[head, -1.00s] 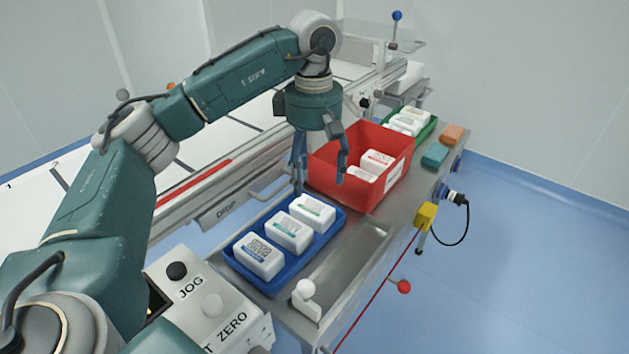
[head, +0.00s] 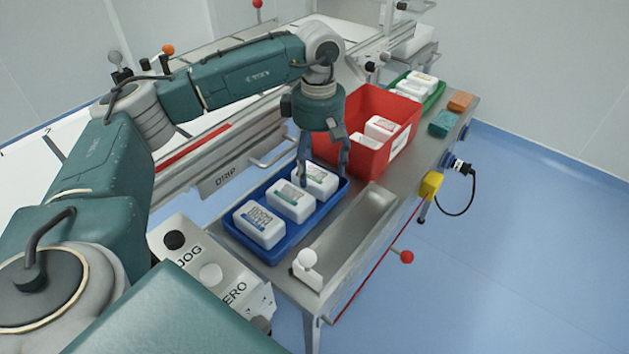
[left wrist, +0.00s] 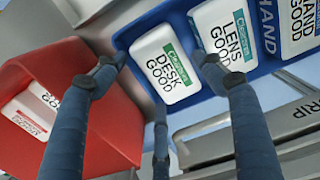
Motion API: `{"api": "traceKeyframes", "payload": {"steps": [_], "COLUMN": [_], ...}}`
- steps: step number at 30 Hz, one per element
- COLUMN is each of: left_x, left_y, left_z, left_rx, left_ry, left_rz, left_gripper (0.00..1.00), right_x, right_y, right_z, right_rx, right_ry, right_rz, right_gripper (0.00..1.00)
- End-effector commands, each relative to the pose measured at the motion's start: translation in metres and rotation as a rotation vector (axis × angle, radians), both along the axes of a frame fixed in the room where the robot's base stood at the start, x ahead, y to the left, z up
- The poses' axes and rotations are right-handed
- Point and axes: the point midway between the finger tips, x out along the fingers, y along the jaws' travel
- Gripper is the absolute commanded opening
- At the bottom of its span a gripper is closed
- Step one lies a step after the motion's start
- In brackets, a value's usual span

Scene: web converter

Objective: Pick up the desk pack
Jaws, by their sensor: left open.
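The desk pack (head: 321,176) is a white block with a green label. It lies at the far end of the blue tray (head: 281,259), and in the left wrist view the desk pack (left wrist: 168,70) shows the words "DESK GOOD". My left gripper (head: 321,180) is open and points down over the desk pack. In the left wrist view its fingers (left wrist: 158,68) spread around the pack, with one finger over the neighbouring lens pack (left wrist: 222,45). I cannot tell whether any finger touches. My right gripper is not in view.
The lens pack and the hand pack (head: 260,226) share the blue tray. A red bin (head: 393,150) with white packs stands close beyond it. A green tray (head: 431,96) of packs is farther back. A metal trough (head: 350,225) runs along the right.

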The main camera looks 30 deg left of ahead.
Motion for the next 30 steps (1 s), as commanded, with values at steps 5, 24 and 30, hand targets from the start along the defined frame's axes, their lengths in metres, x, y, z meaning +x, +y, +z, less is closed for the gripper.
{"api": "traceKeyframes", "payload": {"steps": [5, 24, 30], "left_x": [0.000, 0.001, 0.002], "left_y": [0.000, 0.000, -0.001], "left_z": [-0.006, 0.002, 0.040], "left_rx": [0.000, 0.000, -0.001], "left_ry": [-0.001, -0.003, -0.006], "left_rz": [0.000, 0.000, 0.000], "left_gripper": [0.69, 0.34, 0.34], "right_x": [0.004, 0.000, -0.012], "right_y": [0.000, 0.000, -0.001], "right_z": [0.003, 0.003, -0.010], "right_rx": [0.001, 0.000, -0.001], "right_ry": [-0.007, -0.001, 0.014], "right_rz": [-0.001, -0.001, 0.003], "right_gripper": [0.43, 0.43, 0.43]}}
